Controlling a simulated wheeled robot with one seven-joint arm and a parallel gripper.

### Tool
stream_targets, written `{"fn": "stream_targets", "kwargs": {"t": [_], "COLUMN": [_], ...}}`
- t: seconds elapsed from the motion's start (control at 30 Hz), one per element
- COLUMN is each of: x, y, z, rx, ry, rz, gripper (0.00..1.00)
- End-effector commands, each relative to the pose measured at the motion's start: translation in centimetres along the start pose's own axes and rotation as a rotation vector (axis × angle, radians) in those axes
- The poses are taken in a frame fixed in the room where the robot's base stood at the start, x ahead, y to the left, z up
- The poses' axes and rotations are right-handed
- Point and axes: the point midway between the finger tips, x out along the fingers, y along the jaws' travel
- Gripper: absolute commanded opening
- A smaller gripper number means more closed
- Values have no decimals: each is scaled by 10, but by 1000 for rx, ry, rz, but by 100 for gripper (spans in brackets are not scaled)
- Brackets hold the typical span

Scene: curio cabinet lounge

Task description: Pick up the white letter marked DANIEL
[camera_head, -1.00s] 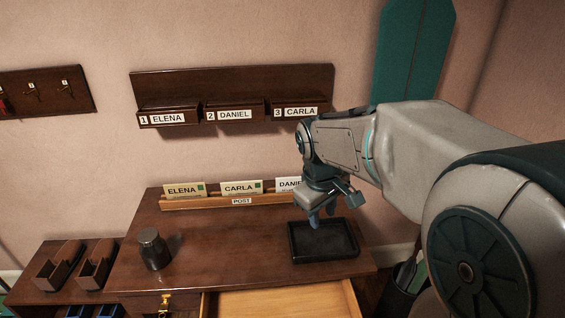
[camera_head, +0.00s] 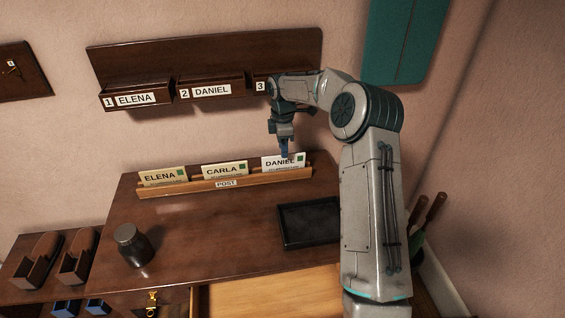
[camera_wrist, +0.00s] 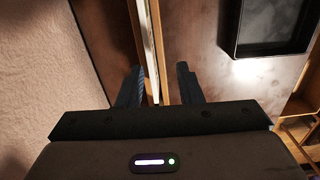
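The white letter marked DANIEL (camera_head: 272,163) stands upright at the right end of the wooden POST rack (camera_head: 204,185). My gripper (camera_head: 285,152) is right above this letter, pointing down, with its fingertips at the letter's top edge. In the wrist view the letter shows as a thin white edge (camera_wrist: 157,45) running between the two fingers of my gripper (camera_wrist: 165,85). The fingers are apart, with gaps beside the letter, so the gripper is open. The letters marked ELENA (camera_head: 162,175) and CARLA (camera_head: 224,170) stand to the left in the same rack.
A black tray (camera_head: 281,225) lies on the desk in front of the rack, and a dark jar (camera_head: 131,244) stands at the left. Wall pockets (camera_head: 213,103) hang above the rack. A drawer (camera_head: 262,297) is open at the front. The desk's middle is clear.

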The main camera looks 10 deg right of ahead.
Motion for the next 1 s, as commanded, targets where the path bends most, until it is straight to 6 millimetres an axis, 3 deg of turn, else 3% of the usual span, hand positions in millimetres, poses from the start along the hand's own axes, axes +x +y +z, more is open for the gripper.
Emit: {"fn": "stream_targets", "kwargs": {"t": [0.47,0.77,1.0], "x": [39,80,83], "y": [8,11,11], "z": [2,3,3], "rx": [-26,-25,-25], "ry": [11,11,10], "rz": [-6,-6,-4], "gripper": [33,33,33]}}
